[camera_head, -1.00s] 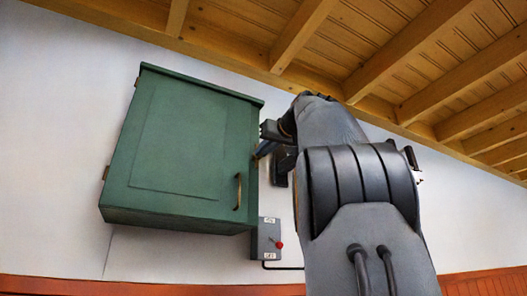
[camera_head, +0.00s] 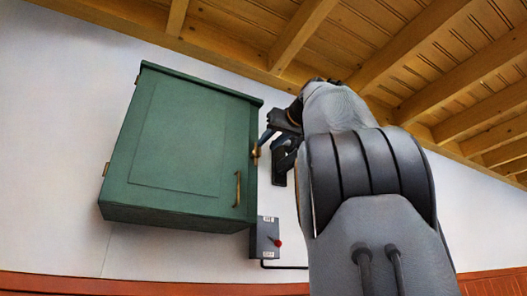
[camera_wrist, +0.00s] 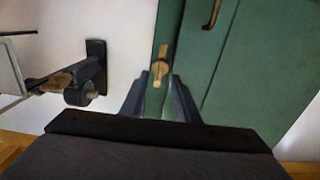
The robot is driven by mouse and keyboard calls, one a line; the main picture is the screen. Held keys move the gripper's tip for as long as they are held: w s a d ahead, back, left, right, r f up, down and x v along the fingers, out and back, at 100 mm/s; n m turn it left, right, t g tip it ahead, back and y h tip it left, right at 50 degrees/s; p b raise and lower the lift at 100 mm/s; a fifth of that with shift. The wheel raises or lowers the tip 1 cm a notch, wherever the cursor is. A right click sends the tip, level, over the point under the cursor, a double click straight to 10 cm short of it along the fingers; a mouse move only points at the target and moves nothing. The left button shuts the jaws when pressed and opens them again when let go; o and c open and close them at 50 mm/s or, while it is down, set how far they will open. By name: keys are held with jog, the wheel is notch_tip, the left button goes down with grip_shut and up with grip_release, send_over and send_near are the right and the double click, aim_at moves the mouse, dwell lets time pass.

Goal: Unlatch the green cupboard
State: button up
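The green cupboard (camera_head: 175,140) hangs on the wall with its door closed. A brass handle (camera_head: 237,190) sits low on the door's right side; it also shows at the top of the wrist view (camera_wrist: 213,14). A small brass latch (camera_head: 255,153) is on the cupboard's right edge, above the handle. In the wrist view the latch (camera_wrist: 160,67) stands upright, lined up with the gap between my fingers. My gripper (camera_wrist: 161,80) is open, its fingers apart just short of or around the latch; contact cannot be told. In the head view my gripper (camera_head: 266,139) is partly hidden by my arm.
A grey switch box (camera_head: 266,238) with a red knob is on the wall below the cupboard's right side. A black wall bracket (camera_wrist: 96,68) with a round part is beside the cupboard. Wooden beams (camera_head: 300,35) run overhead.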

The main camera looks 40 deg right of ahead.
jog(key=shift+b+v, duration=0.3)
jog(key=shift+v, duration=1.35)
